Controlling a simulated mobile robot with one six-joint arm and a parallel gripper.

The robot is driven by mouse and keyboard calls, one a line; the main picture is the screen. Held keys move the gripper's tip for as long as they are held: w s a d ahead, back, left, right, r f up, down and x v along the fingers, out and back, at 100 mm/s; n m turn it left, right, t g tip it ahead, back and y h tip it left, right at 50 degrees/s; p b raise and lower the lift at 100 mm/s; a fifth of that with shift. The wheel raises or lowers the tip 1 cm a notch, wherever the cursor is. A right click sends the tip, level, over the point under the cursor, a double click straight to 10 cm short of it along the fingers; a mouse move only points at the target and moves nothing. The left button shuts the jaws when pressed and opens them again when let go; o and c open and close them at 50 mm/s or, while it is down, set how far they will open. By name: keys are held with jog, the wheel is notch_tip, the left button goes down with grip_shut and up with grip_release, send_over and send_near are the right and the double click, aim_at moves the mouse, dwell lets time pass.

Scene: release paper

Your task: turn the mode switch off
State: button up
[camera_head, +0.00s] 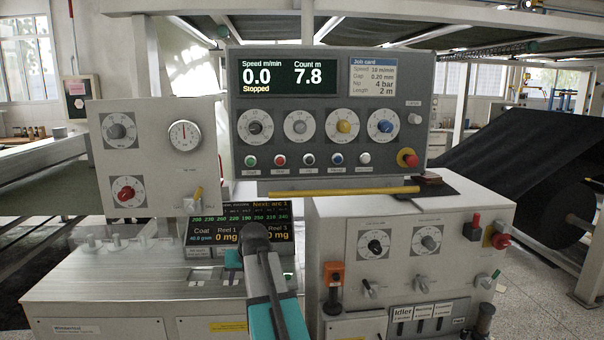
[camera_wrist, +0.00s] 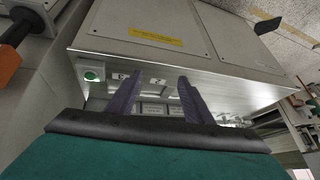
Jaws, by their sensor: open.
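I cannot tell which control is the mode switch; the small labels are unreadable. In the head view, the central console (camera_head: 330,62) carries a row of dial knobs: black (camera_head: 255,127), grey (camera_head: 299,127), yellow (camera_head: 344,127) and blue (camera_head: 383,126). The left panel has a grey knob (camera_head: 117,131) and a red knob (camera_head: 126,193). The right cabinet (camera_head: 335,225) has a black knob (camera_head: 374,246), a grey knob (camera_head: 429,241) and small levers. My gripper (camera_wrist: 157,97) is open and empty in the wrist view, its fingers apart before a grey cabinet. Its fingertips do not show clearly in the head view.
The console screen (camera_head: 288,77) reads "Stopped". A yellow bar (camera_head: 345,191) lies along the ledge below the console. An orange-handled control (camera_head: 333,275) stands on the right cabinet's left side. In the wrist view a green button (camera_wrist: 91,76) sits near the cabinet's edge.

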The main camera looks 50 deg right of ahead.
jog(key=s+d+r+m+t+h, duration=0.1)
jog(key=d+r, duration=0.2)
jog(key=r, duration=0.4)
jog(key=d+r, duration=0.3)
jog(key=r, duration=0.4)
jog(key=m+t+h+p, duration=0.1)
jog(key=m+t+h, duration=0.1)
jog(key=t+h, duration=0.25)
send_near(302, 127)
jog(key=s+a+r, duration=0.2)
jog(key=s+a, duration=0.1)
jog(key=shift+w+g+h, duration=0.1)
jog(key=shift+g+h, duration=0.15)
jog(key=shift+w+d+f, duration=0.15)
jog(key=shift+f, duration=0.05)
jog(key=x, duration=1.2)
jog(key=shift+d+r, duration=0.1)
jog(key=shift+w+d+f, duration=0.35)
jog(key=shift+w, duration=0.15)
